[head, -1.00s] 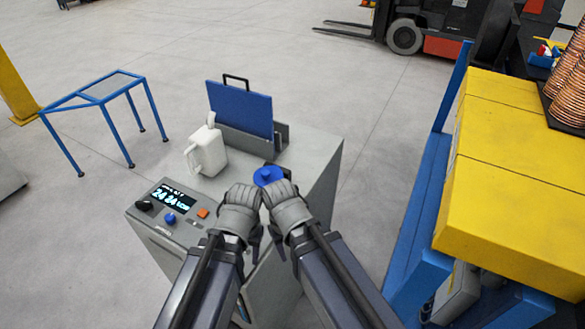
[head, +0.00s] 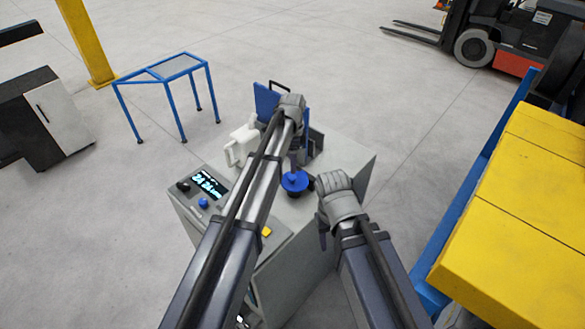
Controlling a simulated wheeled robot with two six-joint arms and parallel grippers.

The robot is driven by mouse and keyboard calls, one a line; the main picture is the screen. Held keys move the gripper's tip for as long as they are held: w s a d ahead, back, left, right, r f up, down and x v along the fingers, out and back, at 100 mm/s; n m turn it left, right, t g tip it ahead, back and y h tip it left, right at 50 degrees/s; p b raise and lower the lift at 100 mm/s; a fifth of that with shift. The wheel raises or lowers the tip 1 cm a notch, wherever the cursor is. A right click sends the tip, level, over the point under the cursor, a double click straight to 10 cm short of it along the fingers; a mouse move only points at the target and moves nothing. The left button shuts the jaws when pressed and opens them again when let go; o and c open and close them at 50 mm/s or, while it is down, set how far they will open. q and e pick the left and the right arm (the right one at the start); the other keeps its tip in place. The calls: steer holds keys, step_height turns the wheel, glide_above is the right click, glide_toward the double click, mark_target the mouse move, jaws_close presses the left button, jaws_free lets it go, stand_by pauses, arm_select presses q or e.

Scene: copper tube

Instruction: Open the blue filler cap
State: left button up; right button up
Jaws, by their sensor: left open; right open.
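The blue filler cap (head: 294,182) sits on the right part of the grey machine's top. It looks seated, with a short blue knob standing up from it. My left gripper (head: 294,135) is open and reaches past the cap, in front of the blue panel; its fingers are mostly hidden by my own wrist. My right gripper (head: 322,222) is open and empty, low at the machine's right front side, a little to the right of and nearer than the cap. My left arm crosses over the machine's top and hides part of it.
A white jug (head: 242,144) stands left of my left arm. Behind it is an upright blue panel (head: 266,100) with a black handle. The control panel has a lit display (head: 208,184). A yellow-topped block (head: 520,220) stands at right; a blue frame table (head: 165,72) stands back left.

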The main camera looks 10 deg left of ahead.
mark_target(292, 177)
arm_select(q)
steer(key=shift+w+a, duration=0.1)
steer(key=shift+w, duration=0.15)
step_height(292, 177, down, 8)
steer(key=b, duration=0.8)
steer(key=shift+r, duration=0.1)
jaws_close()
steer(key=shift+r, duration=0.1)
stand_by(1.0)
